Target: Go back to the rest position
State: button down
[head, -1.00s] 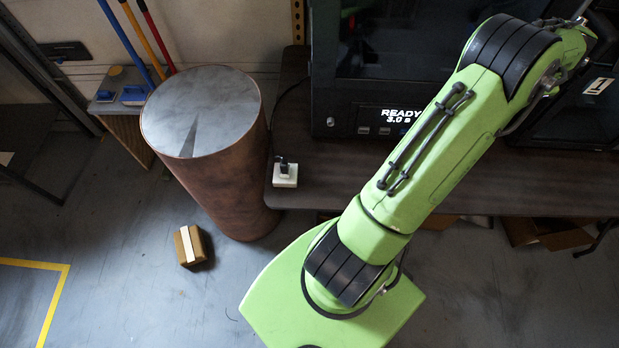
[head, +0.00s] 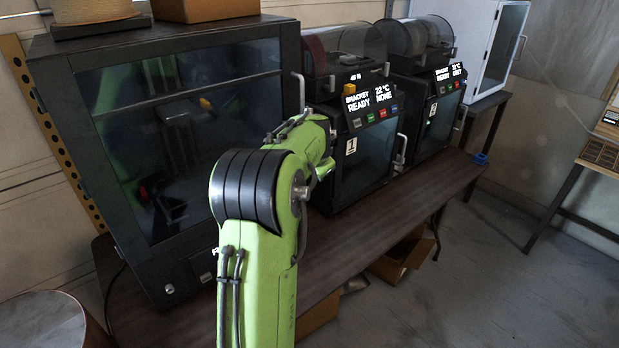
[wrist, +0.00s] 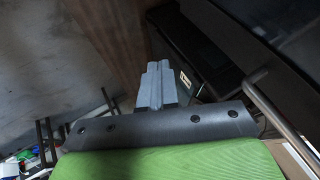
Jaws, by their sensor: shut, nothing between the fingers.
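My gripper (wrist: 155,86) shows in the wrist view as two grey fingers pressed together with nothing between them. It is raised above the floor, near a dark printer with a white label (wrist: 186,79) and a metal handle bar (wrist: 283,124). In the head view my green arm rises from the bottom and bends at the elbow in front of the bench. The forearm points away, so the gripper itself is hidden there.
A large dark enclosed machine (head: 120,100) stands left on the brown bench (head: 345,247). Printer 1 (head: 362,160) and a second printer (head: 432,121) stand to its right. A blue item (head: 481,159) lies at the bench's far end. Open boxes (head: 400,257) are underneath.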

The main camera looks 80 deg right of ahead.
jog(key=v, duration=0.3)
jog(key=shift+s, duration=0.2)
jog(key=shift+a, duration=0.1)
